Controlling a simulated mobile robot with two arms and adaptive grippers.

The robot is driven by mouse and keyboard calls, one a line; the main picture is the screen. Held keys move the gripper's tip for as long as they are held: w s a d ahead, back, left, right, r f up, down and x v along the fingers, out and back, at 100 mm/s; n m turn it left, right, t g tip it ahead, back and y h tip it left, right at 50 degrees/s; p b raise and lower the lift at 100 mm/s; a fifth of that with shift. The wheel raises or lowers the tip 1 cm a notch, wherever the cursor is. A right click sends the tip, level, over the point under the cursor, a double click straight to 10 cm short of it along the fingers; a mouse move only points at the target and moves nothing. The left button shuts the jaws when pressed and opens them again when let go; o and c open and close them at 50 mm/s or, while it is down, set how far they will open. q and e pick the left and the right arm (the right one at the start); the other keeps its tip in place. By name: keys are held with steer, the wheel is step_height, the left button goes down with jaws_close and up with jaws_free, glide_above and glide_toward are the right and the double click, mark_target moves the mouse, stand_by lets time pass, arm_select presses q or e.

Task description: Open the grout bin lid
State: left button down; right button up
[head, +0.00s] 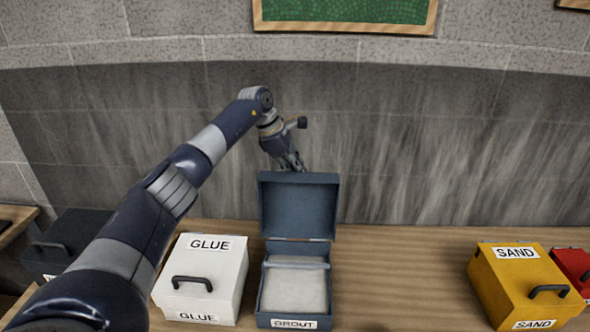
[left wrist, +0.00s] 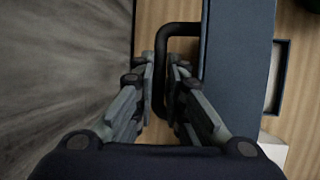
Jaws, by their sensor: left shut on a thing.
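The blue-grey grout bin (head: 265,305), with a GROUT label on its front, stands on the wooden table. Its lid (head: 298,208) is swung up and stands about upright at the back, so the pale grey contents (head: 294,290) show. My left gripper (head: 291,161) is behind the raised lid at its top edge, its fingertips partly hidden in the head view. In the left wrist view, my left gripper (left wrist: 165,65) is shut on the dark lid handle (left wrist: 178,29), with a finger on each side of its bar. My right gripper is in neither view.
A white glue bin (head: 222,262) stands close on the left, and a dark bin (head: 70,240) beyond it. A yellow sand bin (head: 490,285) and a red bin (head: 570,262) are at the right. Bare table (head: 400,270) lies between. A stone wall (head: 420,150) rises behind.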

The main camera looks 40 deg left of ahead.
arm_select(q)
steer(key=shift+s+f, duration=0.2)
steer(key=shift+f, duration=0.45)
steer(key=c, duration=1.7)
jaws_free()
steer(key=shift+o, duration=0.2)
steer(key=shift+w, duration=0.4)
steer(key=v, duration=1.2)
steer(key=shift+w, duration=0.15)
